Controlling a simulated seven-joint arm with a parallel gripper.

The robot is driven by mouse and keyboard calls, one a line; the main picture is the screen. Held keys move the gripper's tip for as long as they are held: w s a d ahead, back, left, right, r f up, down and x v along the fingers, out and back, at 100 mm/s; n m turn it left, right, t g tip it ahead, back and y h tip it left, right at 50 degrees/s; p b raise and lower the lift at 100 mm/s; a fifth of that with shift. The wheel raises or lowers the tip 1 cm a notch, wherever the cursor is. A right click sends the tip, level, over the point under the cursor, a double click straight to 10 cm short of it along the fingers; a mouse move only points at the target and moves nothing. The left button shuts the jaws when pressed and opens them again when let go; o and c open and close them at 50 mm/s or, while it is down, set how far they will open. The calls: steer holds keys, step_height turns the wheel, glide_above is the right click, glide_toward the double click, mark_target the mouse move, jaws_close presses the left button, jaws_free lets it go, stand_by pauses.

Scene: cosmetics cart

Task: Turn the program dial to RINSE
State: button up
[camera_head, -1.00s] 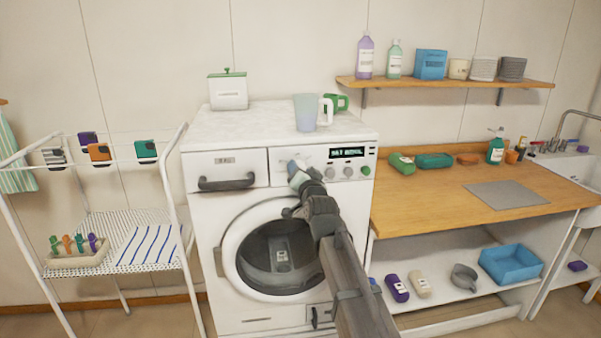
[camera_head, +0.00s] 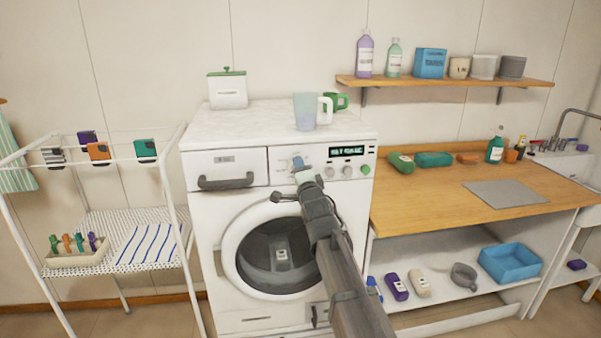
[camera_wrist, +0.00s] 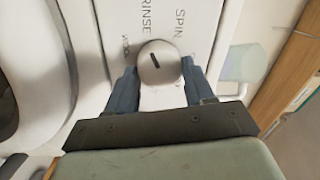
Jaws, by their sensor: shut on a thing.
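The program dial (camera_wrist: 157,64) is a round grey knob with a short dark mark, on the washing machine's (camera_head: 205,225) white front panel. In the wrist view the labels RINSE (camera_wrist: 146,17) and SPIN (camera_wrist: 180,30) stand above it, with a smaller, hard-to-read label at its upper left. The mark tilts slightly up and left, roughly toward RINSE; exact alignment is hard to tell. My gripper (camera_wrist: 160,82) is shut on the dial, with blue fingers on both sides. In the head view my gripper (camera_head: 301,170) covers most of the dial.
A display (camera_head: 347,151) and small knobs (camera_head: 347,171) sit right of the dial. The round door (camera_head: 240,262) is below. A drying rack (camera_head: 185,200) is at left, a wooden counter (camera_head: 430,200) at right.

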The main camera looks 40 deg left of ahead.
steer(key=shift+m, duration=0.4)
steer(key=o, duration=1)
steer(key=shift+o, duration=0.2)
steer(key=shift+s, duration=0.1)
steer(key=v, duration=1.3)
steer(key=shift+s+d, duration=0.2)
steer(key=shift+s, duration=0.05)
